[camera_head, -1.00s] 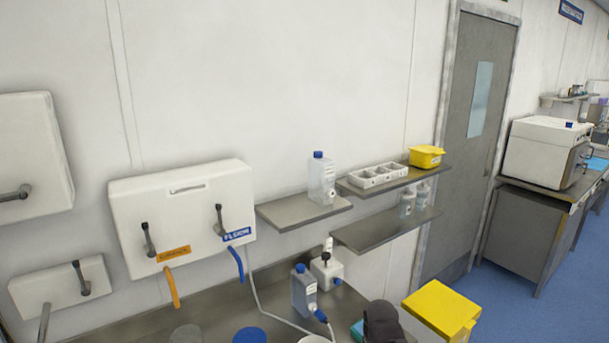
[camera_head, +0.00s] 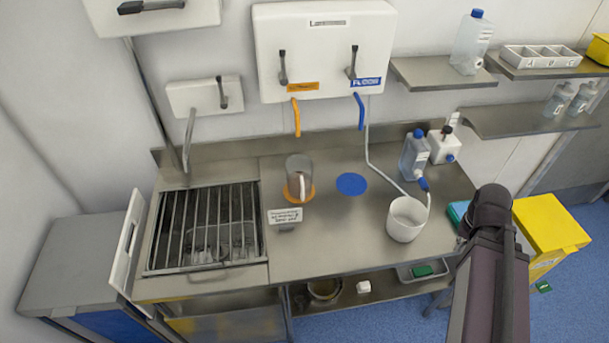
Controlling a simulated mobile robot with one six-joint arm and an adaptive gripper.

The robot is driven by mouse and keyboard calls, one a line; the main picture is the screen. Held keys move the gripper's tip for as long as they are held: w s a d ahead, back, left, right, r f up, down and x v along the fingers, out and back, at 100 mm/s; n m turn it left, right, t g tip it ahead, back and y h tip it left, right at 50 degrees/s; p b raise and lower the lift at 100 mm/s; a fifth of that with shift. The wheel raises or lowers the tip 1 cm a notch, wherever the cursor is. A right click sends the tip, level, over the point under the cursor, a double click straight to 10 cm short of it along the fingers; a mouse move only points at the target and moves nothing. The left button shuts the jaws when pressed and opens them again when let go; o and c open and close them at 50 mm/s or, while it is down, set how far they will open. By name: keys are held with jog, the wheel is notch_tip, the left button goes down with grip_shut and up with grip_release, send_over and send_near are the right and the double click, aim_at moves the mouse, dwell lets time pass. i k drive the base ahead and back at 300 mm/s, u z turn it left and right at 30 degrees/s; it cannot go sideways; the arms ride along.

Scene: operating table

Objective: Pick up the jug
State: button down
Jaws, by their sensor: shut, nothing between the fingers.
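A clear, greyish jug (camera_head: 299,172) with a pale handle facing the front stands upright on an orange disc (camera_head: 289,193) on the steel counter (camera_head: 330,240). It is left of centre, below the orange spout. My dark arm (camera_head: 485,270) rises at the lower right, to the right of the counter and apart from the jug. My gripper does not show in this view.
A blue disc (camera_head: 351,184) lies right of the jug. A white bucket (camera_head: 406,219) and a blue-capped bottle (camera_head: 414,155) stand further right. A grated sink (camera_head: 207,228) is on the left. The orange spout (camera_head: 296,117) hangs above the jug. A small sign (camera_head: 285,216) stands in front.

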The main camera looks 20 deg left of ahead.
aim_at(299, 167)
jog(key=z, duration=0.1)
jog(key=k, duration=0.5)
jog(key=u, duration=1)
jog(key=i, duration=0.55)
jog(key=u, duration=0.2)
